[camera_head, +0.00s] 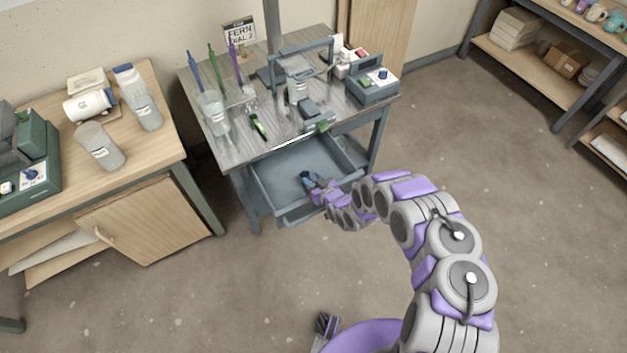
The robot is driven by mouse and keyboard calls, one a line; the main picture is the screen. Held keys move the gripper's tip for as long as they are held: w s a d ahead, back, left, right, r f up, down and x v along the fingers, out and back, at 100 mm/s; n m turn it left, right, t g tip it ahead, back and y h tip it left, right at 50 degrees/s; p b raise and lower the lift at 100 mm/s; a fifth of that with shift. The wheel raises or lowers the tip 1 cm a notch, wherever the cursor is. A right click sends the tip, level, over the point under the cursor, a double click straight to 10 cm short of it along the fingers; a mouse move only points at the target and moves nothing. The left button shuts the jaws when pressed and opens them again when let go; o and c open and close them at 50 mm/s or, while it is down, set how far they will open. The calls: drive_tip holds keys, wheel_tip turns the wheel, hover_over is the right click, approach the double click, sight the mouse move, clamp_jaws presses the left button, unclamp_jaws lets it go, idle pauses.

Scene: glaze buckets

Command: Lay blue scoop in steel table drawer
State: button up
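The steel table (262,147) stands at the centre, and its drawer (274,189) is pulled open toward me. A small dark blue thing (305,176), which looks like the blue scoop, is inside the drawer outline at my gripper's tip. My gripper (312,184) reaches over the drawer from the right. Its fingers are small and partly hidden, so I cannot tell whether they are shut on the blue thing, or whether that thing touches the drawer floor.
On the tabletop are a green scoop (258,126), a clear beaker (214,112), upright blue (195,72), green (213,63) and purple (235,62) sticks, and a grey device (372,83). A wooden cabinet (150,217) stands left. Floor on the right is clear.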

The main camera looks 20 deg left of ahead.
drive_tip(key=shift+s+f, duration=0.1)
drive_tip(key=shift+r+p, duration=0.45)
drive_tip(key=shift+r, duration=0.05)
drive_tip(key=p+v, duration=0.3)
drive_tip(key=v, duration=0.9)
drive_tip(key=shift+r, duration=0.15)
drive_tip(key=shift+d, duration=0.1)
